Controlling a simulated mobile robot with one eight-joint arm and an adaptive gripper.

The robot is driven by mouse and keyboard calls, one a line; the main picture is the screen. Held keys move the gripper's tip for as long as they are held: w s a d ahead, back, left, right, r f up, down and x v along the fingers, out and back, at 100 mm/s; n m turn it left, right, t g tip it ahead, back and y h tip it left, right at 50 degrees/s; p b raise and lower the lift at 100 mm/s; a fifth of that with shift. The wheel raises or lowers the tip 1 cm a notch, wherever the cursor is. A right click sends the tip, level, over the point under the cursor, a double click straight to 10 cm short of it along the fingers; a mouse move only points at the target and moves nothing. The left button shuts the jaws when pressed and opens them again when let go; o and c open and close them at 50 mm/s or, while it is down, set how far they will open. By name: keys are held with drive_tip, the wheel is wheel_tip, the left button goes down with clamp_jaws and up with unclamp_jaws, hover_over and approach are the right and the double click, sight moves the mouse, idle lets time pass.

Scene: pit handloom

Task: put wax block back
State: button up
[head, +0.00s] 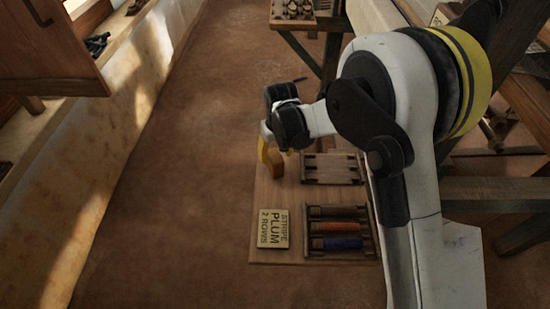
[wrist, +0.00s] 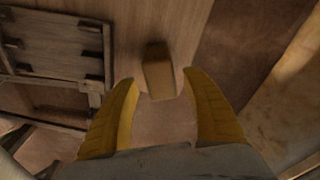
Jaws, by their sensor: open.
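The wax block (wrist: 158,72) is a brown, roughly rectangular block in the wrist view. It lies just beyond and between the two yellow fingertips. My gripper (wrist: 161,86) is open, with a finger on each side and a visible gap to the block. In the head view, my gripper (head: 268,150) hangs over the upper left part of a wooden board (head: 254,225). An amber shape shows beside its yellow finger there; I cannot tell whether it is the block or the other finger.
On the board are a sign reading "STRIPE PLUM 2 ROWS" (head: 273,229), a rack (head: 338,242) with orange and blue bobbins, and a slatted wooden tray (head: 332,169). Loom timbers (head: 495,195) stand at right. A wooden bench (head: 50,45) is at left. Open floor (head: 180,190) lies left of the board.

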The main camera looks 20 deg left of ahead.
drive_tip(key=r, duration=0.2)
drive_tip(key=r+p, duration=0.1)
drive_tip(key=r, duration=0.3)
drive_tip(key=shift+s+d+r+p, duration=0.1)
drive_tip(key=shift+s+d+p, duration=0.15)
drive_tip(key=shift+s+p, duration=0.05)
drive_tip(key=shift+d+r, duration=0.15)
drive_tip(key=s+d+r+m+t, duration=0.1)
drive_tip(key=s+d+r+m, duration=0.15)
drive_tip(key=d+r, duration=0.7)
drive_tip(key=s+d+r+m+t, duration=0.1)
drive_tip(key=s+d+r+t, duration=0.15)
drive_tip(key=d+r, duration=0.65)
drive_tip(key=s+d+m+t, duration=0.2)
drive_tip(key=s+d+m, duration=0.1)
drive_tip(key=s+d, duration=1.1)
drive_tip(key=shift+d+r+m+h, duration=0.25)
drive_tip(key=shift+d+m+h, duration=0.15)
drive_tip(key=shift+d, duration=0.1)
drive_tip(key=shift+t, duration=0.25)
